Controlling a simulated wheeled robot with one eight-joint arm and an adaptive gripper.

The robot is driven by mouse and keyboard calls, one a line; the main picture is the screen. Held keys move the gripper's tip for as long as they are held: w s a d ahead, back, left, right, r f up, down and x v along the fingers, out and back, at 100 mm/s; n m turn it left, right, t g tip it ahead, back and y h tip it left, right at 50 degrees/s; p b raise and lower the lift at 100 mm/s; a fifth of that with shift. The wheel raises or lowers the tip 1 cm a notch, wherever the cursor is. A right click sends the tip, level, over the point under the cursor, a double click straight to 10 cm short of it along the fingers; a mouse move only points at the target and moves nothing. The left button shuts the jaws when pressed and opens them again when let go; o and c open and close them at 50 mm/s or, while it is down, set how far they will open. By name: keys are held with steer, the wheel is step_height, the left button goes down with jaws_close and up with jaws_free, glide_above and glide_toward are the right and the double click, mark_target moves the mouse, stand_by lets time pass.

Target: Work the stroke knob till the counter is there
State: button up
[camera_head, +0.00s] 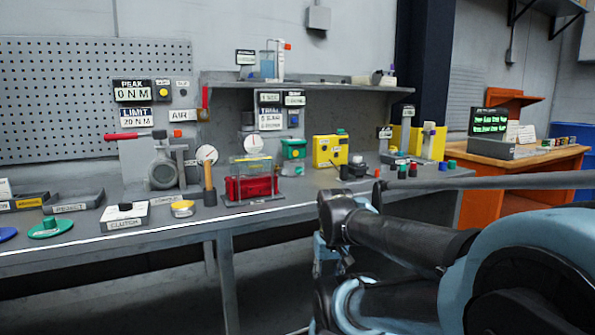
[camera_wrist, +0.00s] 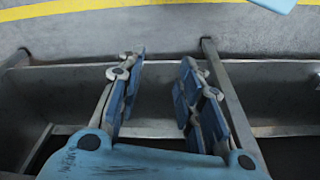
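A small panel with several white readouts (camera_head: 270,112) stands under the shelf at the middle of the bench in the head view. Its small lettering is too blurred to read surely, and I cannot tell which readout is the counter. Several small knobs and caps (camera_head: 402,172) in dark, red and green stand at the right part of the bench. I cannot tell which one is the stroke knob. My gripper (camera_wrist: 162,66) shows in the wrist view with its two blue fingers apart and nothing between them. It is away from the panel and the knobs.
The grey bench (camera_head: 90,238) carries a red block in a frame (camera_head: 252,187), a yellow box (camera_head: 329,150) and a clutch box (camera_head: 124,215). A shelf (camera_head: 300,85) overhangs its back. An orange desk (camera_head: 528,157) stands right. Metal rails (camera_wrist: 60,90) and floor show below my gripper.

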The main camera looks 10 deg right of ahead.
steer(key=shift+w+d, duration=0.15)
steer(key=shift+w, duration=0.3)
steer(key=shift+o, duration=1.2)
steer(key=shift+s+r, duration=0.1)
steer(key=shift+r, duration=0.05)
step_height(320, 180, up, 28)
steer(key=n+t, duration=0.5)
steer(key=t, duration=0.3)
glide_above(300, 170)
steer(key=s, duration=1.4)
steer(key=x, duration=1.7)
steer(key=shift+f, duration=0.35)
steer(key=shift+c, duration=0.3)
steer(key=c, duration=0.7)
